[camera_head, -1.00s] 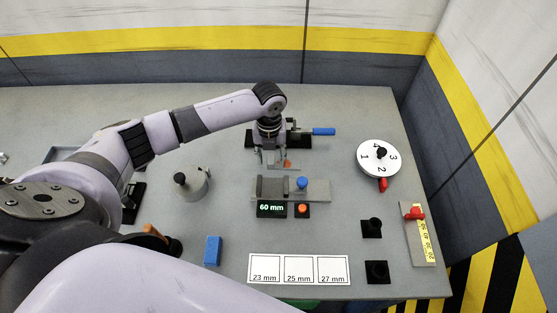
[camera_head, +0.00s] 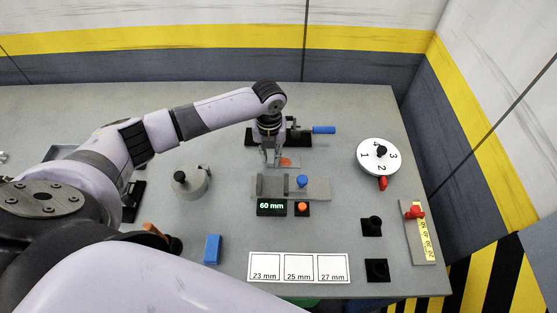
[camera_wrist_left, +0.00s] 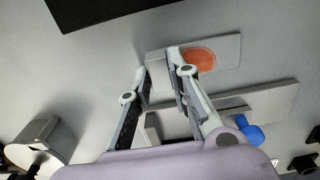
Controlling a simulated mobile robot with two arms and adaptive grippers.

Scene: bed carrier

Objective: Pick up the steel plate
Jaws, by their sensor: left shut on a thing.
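The steel plate is a small flat grey rectangle with an orange oval patch, in the middle of the head view (camera_head: 294,160), behind the grey gauge block. It also shows in the left wrist view (camera_wrist_left: 227,50). My left gripper (camera_head: 269,159) points down at the plate's left part. In the left wrist view my left gripper (camera_wrist_left: 160,64) has its fingers on either side of the plate's end, shut on it. The fingers hide part of that end. I cannot tell whether the plate is clear of the table. My right gripper is not in view.
A gauge block (camera_head: 321,189) with a blue knob stands in front, with a 60 mm display (camera_head: 271,208). A black fixture with a blue handle (camera_head: 324,131) is behind. A numbered dial (camera_head: 367,161) is right, a grey cylinder (camera_head: 192,188) left. Label cards (camera_head: 299,267) lie in front.

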